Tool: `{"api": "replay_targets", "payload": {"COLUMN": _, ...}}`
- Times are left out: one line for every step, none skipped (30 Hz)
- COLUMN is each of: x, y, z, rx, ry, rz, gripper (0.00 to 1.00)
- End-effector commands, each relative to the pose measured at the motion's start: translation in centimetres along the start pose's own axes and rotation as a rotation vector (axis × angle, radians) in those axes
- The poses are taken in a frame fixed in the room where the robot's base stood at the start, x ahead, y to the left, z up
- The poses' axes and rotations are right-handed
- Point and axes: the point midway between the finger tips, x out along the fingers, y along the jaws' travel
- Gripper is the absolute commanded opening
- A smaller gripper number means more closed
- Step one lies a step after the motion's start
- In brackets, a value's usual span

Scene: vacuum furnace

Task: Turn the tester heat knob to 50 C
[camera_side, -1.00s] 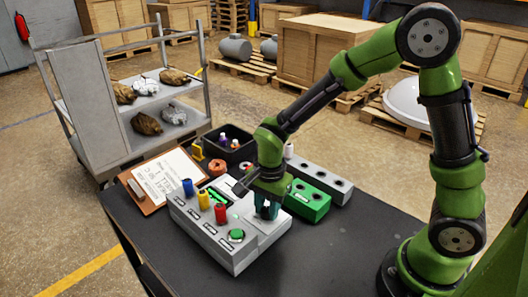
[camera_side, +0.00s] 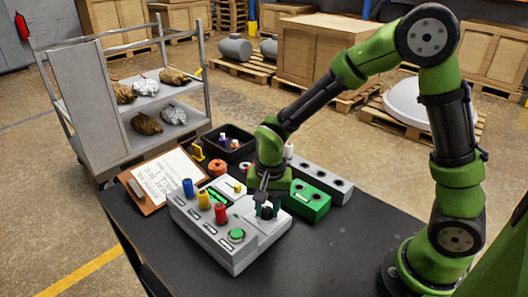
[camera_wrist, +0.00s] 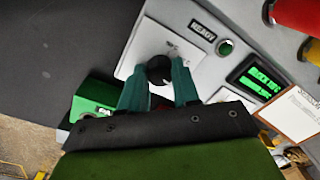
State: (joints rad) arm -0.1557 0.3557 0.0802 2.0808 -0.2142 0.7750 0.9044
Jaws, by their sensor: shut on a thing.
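The tester (camera_side: 215,238) is a light grey box on the dark table, with blue, yellow and red plugs and a green button on top. My gripper (camera_side: 267,212) is at its right-hand part, pointing down. In the wrist view, the teal fingers of my gripper (camera_wrist: 159,85) are shut on the round dark heat knob (camera_wrist: 158,68), which sits on a pale square plate (camera_wrist: 140,45). The fingers cover much of the knob, and its pointer and scale cannot be read. A green-lit display (camera_wrist: 260,80) and a label "READY" beside a green lamp (camera_wrist: 226,47) show on the tester.
A green block with holes (camera_side: 307,201) and a grey one (camera_side: 325,180) stand right of the tester. A clipboard (camera_side: 160,178) lies left, and a black bin (camera_side: 228,143) stands behind. The table's front right (camera_side: 340,240) is clear.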

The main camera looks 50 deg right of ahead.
Motion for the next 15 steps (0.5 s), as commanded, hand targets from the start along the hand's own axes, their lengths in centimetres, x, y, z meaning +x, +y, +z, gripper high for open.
{"api": "replay_targets", "payload": {"x": -0.07, "y": -0.02, "z": -0.08, "rx": -0.044, "ry": -0.001, "rz": -0.002, "gripper": 0.0}}
{"api": "replay_targets", "payload": {"x": -0.08, "y": -0.03, "z": -0.08, "rx": -0.072, "ry": -0.003, "rz": -0.002, "gripper": 0.0}}
{"api": "replay_targets", "payload": {"x": -0.08, "y": -0.03, "z": -0.08, "rx": -0.11, "ry": -0.004, "rz": -0.002, "gripper": 0.0}}
{"api": "replay_targets", "payload": {"x": -0.08, "y": -0.03, "z": -0.08, "rx": -0.139, "ry": -0.005, "rz": -0.002, "gripper": 0.0}}
{"api": "replay_targets", "payload": {"x": -0.08, "y": -0.04, "z": -0.08, "rx": -0.167, "ry": -0.007, "rz": -0.002, "gripper": 0.0}}
{"api": "replay_targets", "payload": {"x": -0.08, "y": -0.03, "z": -0.09, "rx": -0.205, "ry": -0.008, "rz": -0.002, "gripper": 0.0}}
{"api": "replay_targets", "payload": {"x": -0.08, "y": -0.03, "z": -0.1, "rx": -0.233, "ry": -0.01, "rz": -0.002, "gripper": 0.0}}
{"api": "replay_targets", "payload": {"x": -0.08, "y": -0.02, "z": -0.11, "rx": -0.261, "ry": -0.011, "rz": -0.001, "gripper": 0.0}}
{"api": "replay_targets", "payload": {"x": -0.08, "y": -0.02, "z": -0.12, "rx": -0.298, "ry": -0.013, "rz": -0.001, "gripper": 0.0}}
{"api": "replay_targets", "payload": {"x": -0.08, "y": -0.01, "z": -0.13, "rx": -0.327, "ry": -0.014, "rz": -0.001, "gripper": 0.0}}
{"api": "replay_targets", "payload": {"x": -0.08, "y": -0.01, "z": -0.13, "rx": -0.356, "ry": -0.015, "rz": -0.001, "gripper": 0.0}}
{"api": "replay_targets", "payload": {"x": -0.08, "y": -0.01, "z": -0.12, "rx": -0.393, "ry": -0.017, "rz": -0.001, "gripper": 0.0}}
{"api": "replay_targets", "payload": {"x": -0.08, "y": -0.02, "z": -0.11, "rx": -0.422, "ry": -0.019, "rz": -0.001, "gripper": 0.0}}
{"api": "replay_targets", "payload": {"x": -0.08, "y": -0.02, "z": -0.11, "rx": -0.451, "ry": -0.02, "rz": -0.001, "gripper": 0.0}}
{"api": "replay_targets", "payload": {"x": -0.08, "y": -0.01, "z": -0.11, "rx": -0.488, "ry": -0.022, "rz": -0.001, "gripper": 0.0}}
